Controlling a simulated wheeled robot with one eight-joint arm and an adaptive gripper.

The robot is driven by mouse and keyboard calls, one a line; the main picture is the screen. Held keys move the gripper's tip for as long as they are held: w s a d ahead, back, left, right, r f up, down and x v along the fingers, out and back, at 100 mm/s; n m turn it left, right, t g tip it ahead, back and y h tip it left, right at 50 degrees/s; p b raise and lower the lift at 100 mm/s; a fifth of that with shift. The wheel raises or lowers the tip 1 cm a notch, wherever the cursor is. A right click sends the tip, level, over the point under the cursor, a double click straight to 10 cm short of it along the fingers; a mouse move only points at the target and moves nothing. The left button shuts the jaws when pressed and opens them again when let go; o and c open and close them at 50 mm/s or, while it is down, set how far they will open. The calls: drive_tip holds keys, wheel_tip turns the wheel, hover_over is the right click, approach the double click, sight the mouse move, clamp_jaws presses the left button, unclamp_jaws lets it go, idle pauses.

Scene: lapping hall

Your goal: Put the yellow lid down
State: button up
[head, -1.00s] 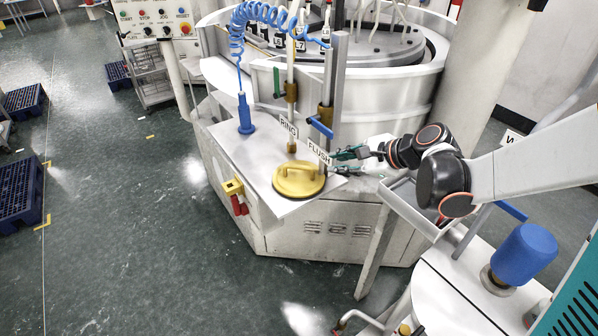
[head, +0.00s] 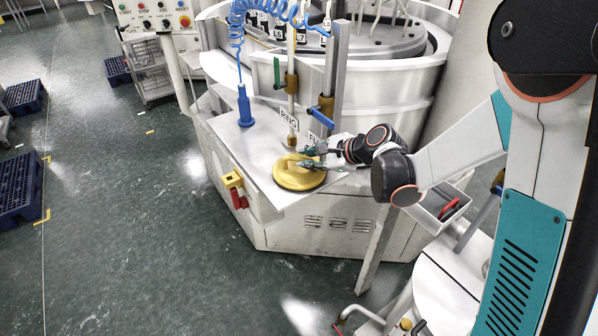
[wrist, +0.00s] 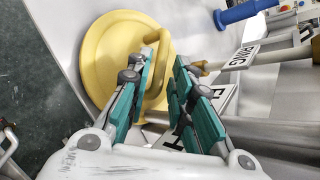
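The yellow lid (head: 290,181) is a round disc with a raised bar handle. It rests on the sloped-looking metal shelf (head: 240,150) at the front of the round machine. My gripper (head: 311,158) is at the lid's handle, coming in from the right. In the wrist view the lid (wrist: 100,60) lies beyond my fingers. My gripper (wrist: 167,52) is open there, with the handle showing between its two green-padded fingers. I cannot tell whether either finger touches the handle.
A blue nozzle (head: 245,108) on a coiled hose stands at the shelf's back left. Upright pipes with RING (head: 289,121) and partly hidden signs rise behind the lid. A red-and-yellow switch (head: 235,190) is on the front edge. A grey tray (head: 437,212) is to the right.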

drive_tip(key=shift+x, duration=1)
clamp_jaws()
drive_tip(key=shift+r, duration=0.1)
